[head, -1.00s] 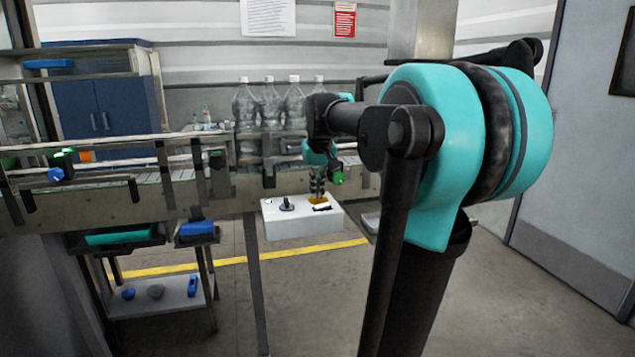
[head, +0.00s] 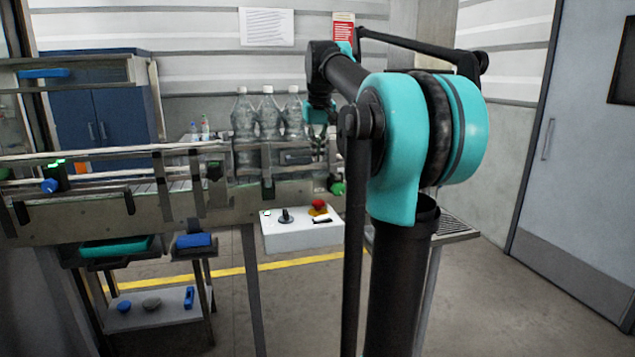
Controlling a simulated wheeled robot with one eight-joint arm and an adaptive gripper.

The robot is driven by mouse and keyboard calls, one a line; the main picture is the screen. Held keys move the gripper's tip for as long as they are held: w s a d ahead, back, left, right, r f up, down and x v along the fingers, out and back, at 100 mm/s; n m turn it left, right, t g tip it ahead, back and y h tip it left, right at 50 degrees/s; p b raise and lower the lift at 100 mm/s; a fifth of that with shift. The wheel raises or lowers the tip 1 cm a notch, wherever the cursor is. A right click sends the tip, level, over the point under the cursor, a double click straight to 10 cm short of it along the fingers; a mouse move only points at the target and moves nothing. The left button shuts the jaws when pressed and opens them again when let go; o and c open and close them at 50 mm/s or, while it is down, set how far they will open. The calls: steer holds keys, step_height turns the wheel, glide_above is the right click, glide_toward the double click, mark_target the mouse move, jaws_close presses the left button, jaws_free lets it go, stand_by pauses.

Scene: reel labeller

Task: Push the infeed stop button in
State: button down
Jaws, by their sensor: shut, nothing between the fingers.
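The infeed stop button appears to be the red mushroom button (head: 319,204) on a yellow base, at the right of the top of the white control box (head: 290,240). Its red cap shows clearly, but I cannot tell how far in it sits. My gripper (head: 318,154) is shut and empty. It is small and dark in the picture, above the button and apart from it, in front of the conveyor's bottles.
The conveyor (head: 120,208) with its rails runs along the left behind the box. Several clear bottles (head: 243,118) stand on it, close to my gripper. A green knob (head: 338,188) sticks out near the box. A shelf cart (head: 160,325) stands lower left. The floor at front centre is clear.

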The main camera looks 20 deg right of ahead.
mark_target(318, 202)
steer(key=x, duration=1.2)
steer(key=shift+s+d+f, duration=0.1)
steer(key=shift+s+f, duration=0.2)
steer(key=shift+s, duration=0.05)
steer(key=shift+f, duration=0.6)
steer(key=shift+f, duration=0.1)
steer(key=shift+s+f, duration=0.1)
steer(key=shift+f, duration=0.65)
steer(key=shift+s+f, duration=0.15)
steer(key=shift+s, duration=0.05)
steer(key=r, duration=0.5)
steer(key=shift+w, duration=0.25)
steer(key=v, duration=0.9)
steer(key=shift+s+r, duration=0.15)
steer(key=shift+r, duration=0.15)
